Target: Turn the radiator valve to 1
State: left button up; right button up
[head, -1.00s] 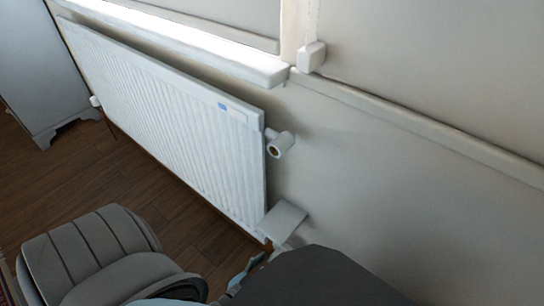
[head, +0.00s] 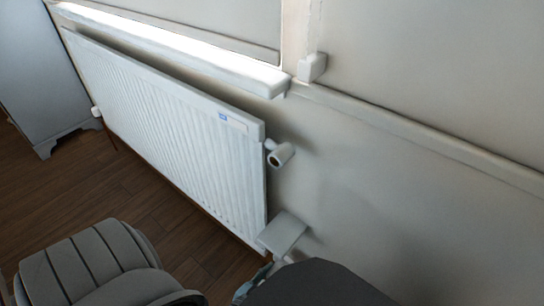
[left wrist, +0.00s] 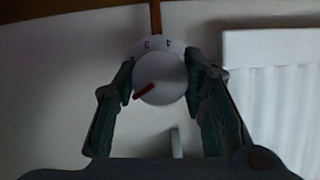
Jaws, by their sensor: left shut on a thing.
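The valve dial (left wrist: 160,79) is a white round knob with a red pointer mark in the left wrist view. The red mark points to the lower left of the picture. Behind its upper rim is a scale with a 3 and, to its right, a digit too blurred to read surely. My left gripper (left wrist: 165,97) has one finger on each side of the dial and is shut on it. In the head view, only a teal bit of the left gripper (head: 252,282) shows beside a dark arm link, and the dial is hidden. My right gripper is not in view.
The white ribbed radiator (head: 170,130) stands along the wall, also at the right of the left wrist view (left wrist: 280,95). A pipe fitting (head: 281,154) sticks out at its upper right end. A grey flat-topped piece (head: 283,231) sits near its lower right end.

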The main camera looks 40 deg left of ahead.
aim_at(273, 276)
pick_arm(q)
jog(key=shift+m+y, duration=0.8)
jog(key=shift+m, duration=0.3)
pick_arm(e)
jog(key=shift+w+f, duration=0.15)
pick_arm(q)
jog(key=o, duration=1)
jog(key=shift+o, duration=0.8)
notch_tip(273, 276, up, 10)
jog(key=shift+d+f, duration=0.1)
